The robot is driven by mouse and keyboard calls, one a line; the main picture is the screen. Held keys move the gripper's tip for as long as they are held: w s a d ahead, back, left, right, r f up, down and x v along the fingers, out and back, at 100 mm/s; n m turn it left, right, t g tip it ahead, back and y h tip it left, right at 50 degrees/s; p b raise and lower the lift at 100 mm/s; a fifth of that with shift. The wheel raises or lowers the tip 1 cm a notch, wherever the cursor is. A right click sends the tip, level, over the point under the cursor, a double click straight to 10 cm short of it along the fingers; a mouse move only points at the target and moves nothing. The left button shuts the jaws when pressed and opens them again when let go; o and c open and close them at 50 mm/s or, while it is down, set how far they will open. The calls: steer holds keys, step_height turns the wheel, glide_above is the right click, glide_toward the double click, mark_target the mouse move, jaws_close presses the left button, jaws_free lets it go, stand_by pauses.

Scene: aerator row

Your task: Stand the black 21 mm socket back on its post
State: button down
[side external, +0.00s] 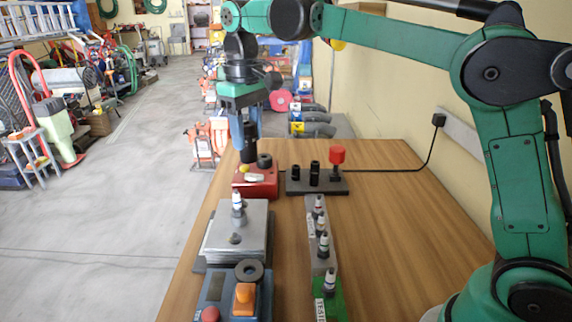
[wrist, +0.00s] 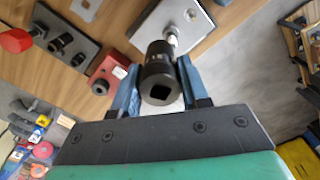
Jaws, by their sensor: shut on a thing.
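My gripper (side external: 246,128) is shut on a black socket (side external: 249,148), with its blue fingers on either side of it. In the side view the socket hangs upright above the red box (side external: 262,188). In the wrist view the gripper (wrist: 158,85) holds the same socket (wrist: 158,68), its square drive hole facing the camera. A dark rack (side external: 335,187) stands to the right of the red box. It bears two black pieces (side external: 315,174) and a red-capped piece (side external: 337,156). The rack also shows at upper left in the wrist view (wrist: 84,48). I cannot tell which post is bare.
In front are a grey block with a spark plug (side external: 238,205), a row of plugs (side external: 322,245) and a control box (side external: 225,292). The table's right side is clear.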

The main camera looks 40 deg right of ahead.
steer(key=w+a, duration=0.2)
steer(key=n, duration=0.1)
glide_above(235, 190)
steer(key=shift+f, duration=2.05)
steer(key=shift+f, duration=0.55)
steer(key=shift+f, duration=2.95)
steer(key=shift+c, duration=1.7)
jaws_free()
